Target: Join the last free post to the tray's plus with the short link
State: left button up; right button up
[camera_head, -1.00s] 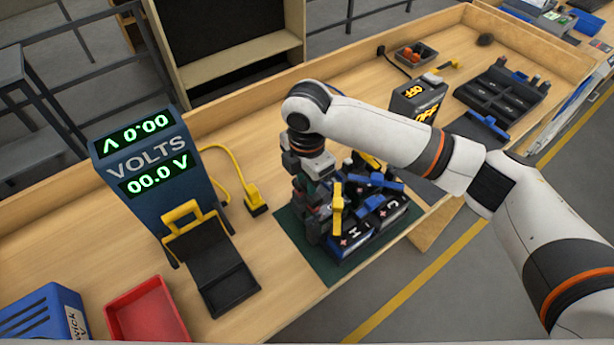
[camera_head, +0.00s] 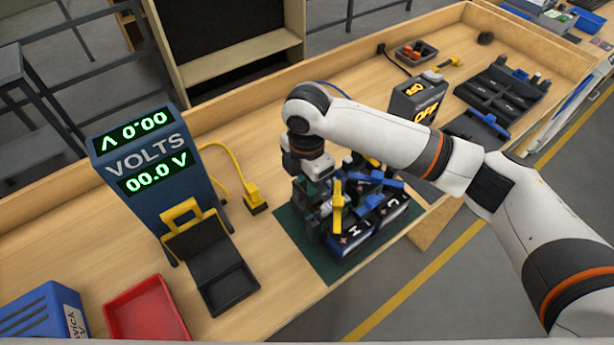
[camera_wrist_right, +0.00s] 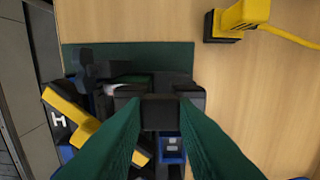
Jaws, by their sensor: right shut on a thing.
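The black tray of cells (camera_head: 348,252) stands on a dark green mat (camera_head: 292,236), which also shows in the wrist view (camera_wrist_right: 180,54). Blue links (camera_head: 371,203) and a yellow piece (camera_head: 338,208) lie over the cells; a yellow bar shows at the left in the wrist view (camera_wrist_right: 72,113). My right gripper (camera_wrist_right: 158,105), with green fingers, is shut on a dark piece (camera_wrist_right: 159,118) at the tray's far left side. Whether this is the short link, and whether it touches a post, I cannot tell. In the head view the wrist hides the fingertips. My left gripper is out of view.
A blue volt meter (camera_head: 150,158) reading 00.0 V stands left, with a black yellow-handled holder (camera_head: 215,262) before it. A yellow plug (camera_head: 254,200) lies near the mat. A red bin (camera_head: 147,308) is front left. A black rack (camera_head: 497,97) stands back right.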

jog(key=shift+f, duration=0.6)
jog(key=o, duration=1)
jog(key=shift+o, duration=0.2)
jog(key=shift+r, duration=0.1)
notch_tip(320, 180, up, 12)
jog(key=b, duration=0.3)
